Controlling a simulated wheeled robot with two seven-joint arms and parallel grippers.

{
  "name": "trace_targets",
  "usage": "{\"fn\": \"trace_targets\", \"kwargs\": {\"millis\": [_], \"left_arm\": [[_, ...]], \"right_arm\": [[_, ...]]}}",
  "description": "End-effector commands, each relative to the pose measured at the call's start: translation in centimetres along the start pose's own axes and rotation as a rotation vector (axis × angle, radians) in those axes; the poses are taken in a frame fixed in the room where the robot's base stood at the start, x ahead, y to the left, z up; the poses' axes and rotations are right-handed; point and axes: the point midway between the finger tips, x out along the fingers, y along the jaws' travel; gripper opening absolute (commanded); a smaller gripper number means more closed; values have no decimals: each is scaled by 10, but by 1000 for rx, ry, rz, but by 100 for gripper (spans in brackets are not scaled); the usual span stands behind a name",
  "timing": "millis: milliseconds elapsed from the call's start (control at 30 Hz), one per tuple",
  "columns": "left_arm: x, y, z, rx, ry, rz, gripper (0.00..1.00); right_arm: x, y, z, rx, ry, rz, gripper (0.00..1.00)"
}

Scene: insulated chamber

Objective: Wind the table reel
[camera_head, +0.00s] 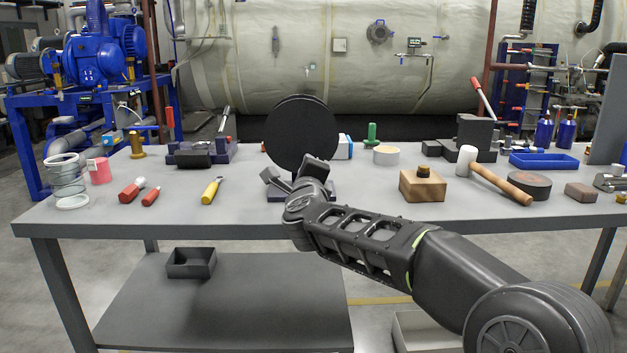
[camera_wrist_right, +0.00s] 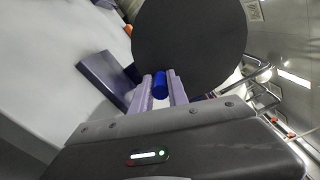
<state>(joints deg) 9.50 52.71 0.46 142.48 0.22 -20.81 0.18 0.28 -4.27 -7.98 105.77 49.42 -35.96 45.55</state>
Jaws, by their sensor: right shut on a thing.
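The table reel shows as a large upright black disc (camera_head: 302,135) on a low dark base (camera_head: 330,192) near the middle of the table's front edge. The disc also fills the top of the right wrist view (camera_wrist_right: 190,40). A small blue handle (camera_wrist_right: 160,86) sits at the disc's lower edge in that view. My right gripper (camera_wrist_right: 161,88) is shut on the blue handle, with one pale finger on each side. In the head view my right gripper (camera_head: 294,178) is in front of the disc's lower part and hides the handle. My left gripper is not in view.
A wooden block (camera_head: 423,187) and a mallet (camera_head: 500,180) lie right of the reel. A yellow-handled tool (camera_head: 211,191) and red-handled tools (camera_head: 133,190) lie to the left. A dark clamp-like device (camera_head: 200,153) stands behind left. The table (camera_head: 240,212) is clear just left of the reel.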

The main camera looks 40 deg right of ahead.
Motion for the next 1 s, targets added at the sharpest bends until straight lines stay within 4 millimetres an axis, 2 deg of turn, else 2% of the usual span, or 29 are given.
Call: {"fn": "trace_targets", "kwargs": {"millis": [33,400,967,1000], "left_arm": [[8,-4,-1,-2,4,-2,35],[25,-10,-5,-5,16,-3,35],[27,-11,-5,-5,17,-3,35],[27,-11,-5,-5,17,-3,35]], "right_arm": [[0,7,1,39,0,2,0],[0,10,14,255,0,3,0],[0,9,16,295,1,2,0],[0,9,16,294,1,2,22]]}}
